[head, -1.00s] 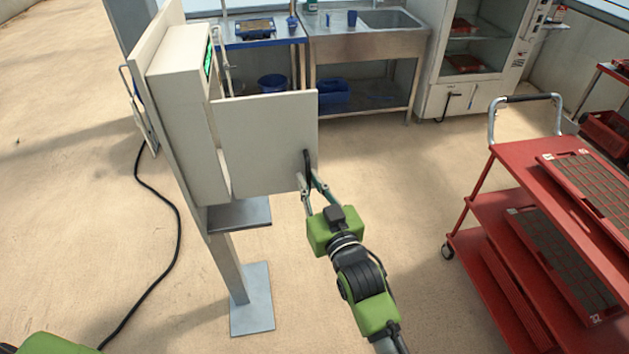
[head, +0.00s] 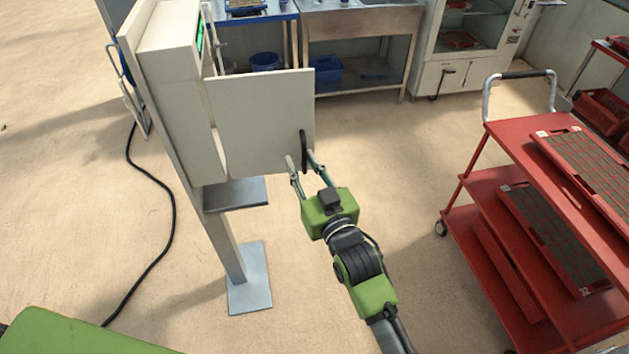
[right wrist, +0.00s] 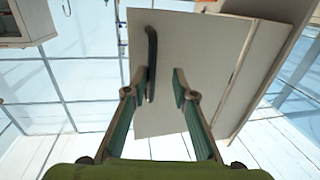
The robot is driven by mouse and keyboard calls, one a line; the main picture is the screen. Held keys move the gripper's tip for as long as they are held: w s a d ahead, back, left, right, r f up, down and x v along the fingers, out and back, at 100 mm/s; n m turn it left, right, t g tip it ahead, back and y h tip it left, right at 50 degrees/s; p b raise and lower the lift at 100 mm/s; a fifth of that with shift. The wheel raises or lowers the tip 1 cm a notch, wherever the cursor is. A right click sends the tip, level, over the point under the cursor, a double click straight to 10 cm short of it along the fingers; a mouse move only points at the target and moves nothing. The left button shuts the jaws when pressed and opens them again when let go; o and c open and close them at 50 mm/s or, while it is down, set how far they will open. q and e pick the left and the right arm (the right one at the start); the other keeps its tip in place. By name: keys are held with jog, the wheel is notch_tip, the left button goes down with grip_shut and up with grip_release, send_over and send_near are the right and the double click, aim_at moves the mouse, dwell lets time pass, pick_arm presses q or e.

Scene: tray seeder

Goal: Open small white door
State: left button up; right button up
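The small white door (head: 260,115) of the cabinet (head: 170,110) on the post stands swung out in the head view. Its dark curved handle (head: 303,148) is near its free edge. My right gripper (head: 300,156) is at the handle, with its fingers apart. In the right wrist view the handle (right wrist: 152,60) lies between the open fingers (right wrist: 159,82), close to the left finger and clear of the right one. The door panel (right wrist: 195,50) is in front of the gripper. My left gripper is not in view.
A red cart (head: 520,130) with trays stands to the right. A black cable (head: 165,235) runs over the floor at left. A steel sink table (head: 360,30) and a white cabinet (head: 465,60) stand behind. The floor between post and cart is clear.

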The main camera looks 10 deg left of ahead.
jog(key=v, duration=1)
jog(key=shift+s+d, duration=0.25)
jog(key=shift+s, duration=0.05)
jog(key=shift+r, duration=0.1)
jog(key=c, duration=0.7)
jog(key=shift+s+n, duration=0.2)
jog(key=shift+n, duration=0.2)
jog(key=s+d+n+g+y+b, duration=0.1)
jog(key=s+n+b, duration=0.5)
jog(key=n, duration=1.2)
jog(key=w+d+p+x, duration=0.1)
jog(key=p+x, duration=0.6)
jog(key=x, duration=0.3)
jog(key=shift+w+a+f, duration=0.2)
jog(key=shift+w, duration=0.1)
